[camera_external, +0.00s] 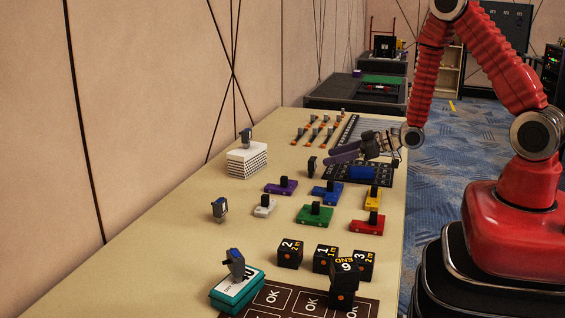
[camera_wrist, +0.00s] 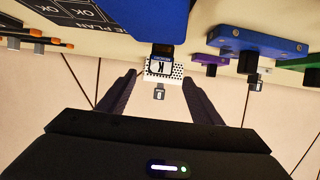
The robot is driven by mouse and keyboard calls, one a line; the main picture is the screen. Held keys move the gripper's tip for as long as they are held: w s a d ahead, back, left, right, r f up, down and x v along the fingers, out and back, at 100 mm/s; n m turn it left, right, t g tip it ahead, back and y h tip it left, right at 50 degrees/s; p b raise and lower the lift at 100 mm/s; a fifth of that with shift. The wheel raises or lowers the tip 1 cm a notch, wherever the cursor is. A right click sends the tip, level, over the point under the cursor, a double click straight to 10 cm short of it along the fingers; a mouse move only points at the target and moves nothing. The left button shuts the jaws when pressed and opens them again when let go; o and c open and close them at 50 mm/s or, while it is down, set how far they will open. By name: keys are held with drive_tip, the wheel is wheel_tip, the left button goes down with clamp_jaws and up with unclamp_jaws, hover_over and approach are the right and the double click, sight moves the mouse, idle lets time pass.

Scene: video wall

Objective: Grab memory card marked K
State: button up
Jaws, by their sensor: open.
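The memory card marked K (camera_wrist: 159,67) stands upright in the wrist view, its light label facing the camera and appearing upside down. A small dark upright card (camera_external: 311,165) in the external view, just left of my fingertips, appears to be the same one. My gripper (camera_external: 330,159) is low over the table, pointing left. In the wrist view my gripper (camera_wrist: 160,77) is open, with one dark finger on each side of the card's line. The card appears ahead of the fingertips; I cannot tell the exact gap. Nothing is held.
Behind the K card stands a white dotted stack (camera_external: 247,160) with another card (camera_external: 246,136) on top. A blue block (camera_external: 362,172) lies near my gripper. Purple (camera_external: 281,187), blue (camera_external: 328,192) and green (camera_external: 315,214) holders sit nearer. Orange-tipped sticks lie farther back.

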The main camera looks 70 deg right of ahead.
sight(316, 160)
drive_tip(key=shift+w, duration=0.1)
drive_tip(key=shift+x, duration=2.6)
drive_tip(key=c, duration=1.1)
